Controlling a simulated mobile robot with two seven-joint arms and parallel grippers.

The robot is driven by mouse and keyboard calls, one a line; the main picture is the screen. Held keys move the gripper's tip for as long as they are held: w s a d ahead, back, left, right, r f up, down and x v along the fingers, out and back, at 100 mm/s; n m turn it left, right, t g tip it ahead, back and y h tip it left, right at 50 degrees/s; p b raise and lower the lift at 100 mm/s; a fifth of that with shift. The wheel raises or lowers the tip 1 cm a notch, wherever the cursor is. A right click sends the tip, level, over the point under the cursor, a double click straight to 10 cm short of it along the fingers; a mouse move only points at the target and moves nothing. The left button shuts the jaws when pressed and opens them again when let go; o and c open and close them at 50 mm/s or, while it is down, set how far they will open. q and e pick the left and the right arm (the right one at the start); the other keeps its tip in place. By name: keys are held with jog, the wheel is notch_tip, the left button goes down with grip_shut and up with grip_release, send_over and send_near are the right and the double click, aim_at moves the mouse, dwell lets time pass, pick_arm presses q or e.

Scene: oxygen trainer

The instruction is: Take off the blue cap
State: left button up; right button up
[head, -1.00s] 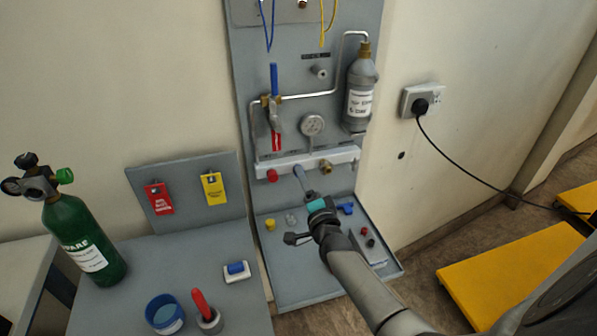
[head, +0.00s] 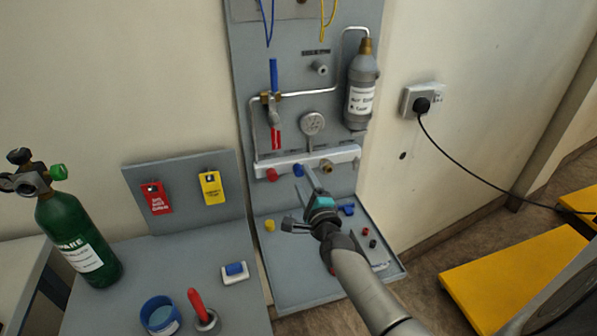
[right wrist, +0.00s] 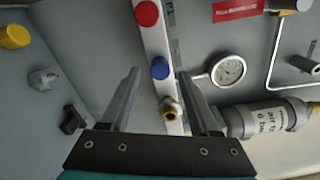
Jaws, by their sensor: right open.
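The blue cap (head: 298,170) is on the white manifold bar (head: 345,155), between the red cap (head: 272,174) and a bare brass fitting (head: 327,167). My right gripper (head: 311,180) is open in front of the bar, its fingers pointing up at it. In the right wrist view the blue cap (right wrist: 160,68) shows between the two fingertips, with nothing held. The picture does not show how far the tips are from the cap. My left gripper is not in view.
A gauge (head: 313,123) and a grey bottle (head: 361,95) are above the bar. Below, the shelf holds a yellow cap (head: 269,225) and other small parts. The red cap (right wrist: 147,13) and brass fitting (right wrist: 171,110) are close beside the blue cap.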

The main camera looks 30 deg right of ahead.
jog(key=m+b, duration=0.1)
jog(key=m, duration=0.1)
jog(key=shift+f+m, duration=0.1)
jog(key=shift+m, duration=0.6)
jog(key=shift+m+b, duration=0.5)
jog(key=shift+m, duration=1.2)
jog(key=shift+m, duration=0.6)
